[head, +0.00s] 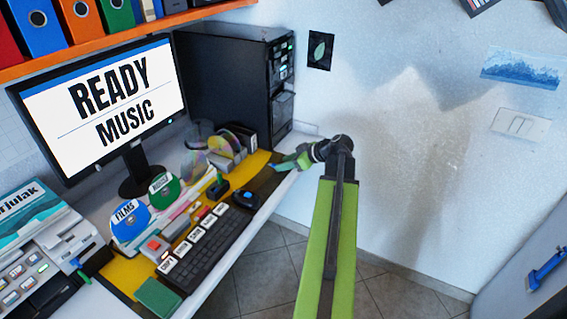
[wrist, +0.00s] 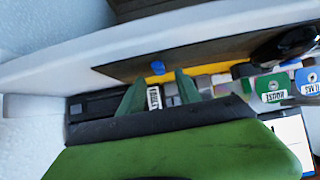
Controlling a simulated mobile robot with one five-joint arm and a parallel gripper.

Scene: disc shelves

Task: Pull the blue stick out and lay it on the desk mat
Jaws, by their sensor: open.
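A small blue piece, which looks like the blue stick (head: 281,167), shows at the tip of my gripper (head: 287,162) in the head view. In the wrist view the blue stick (wrist: 158,68) appears against the dark part of the desk mat (wrist: 205,53), just beyond the gap between my green fingertips (wrist: 158,80). The fingers are apart, with no object clamped between them. The mat is dark and yellow; its dark end (head: 262,184) is at the desk's right in the head view. I cannot tell whether the stick touches the mat.
A black device with a blue top (head: 245,198) and a keyboard (head: 205,243) are on the desk. A disc rack (head: 232,145) stands behind, near a black computer tower (head: 225,90). A monitor (head: 105,105) is at left. The dark mat end has bare room.

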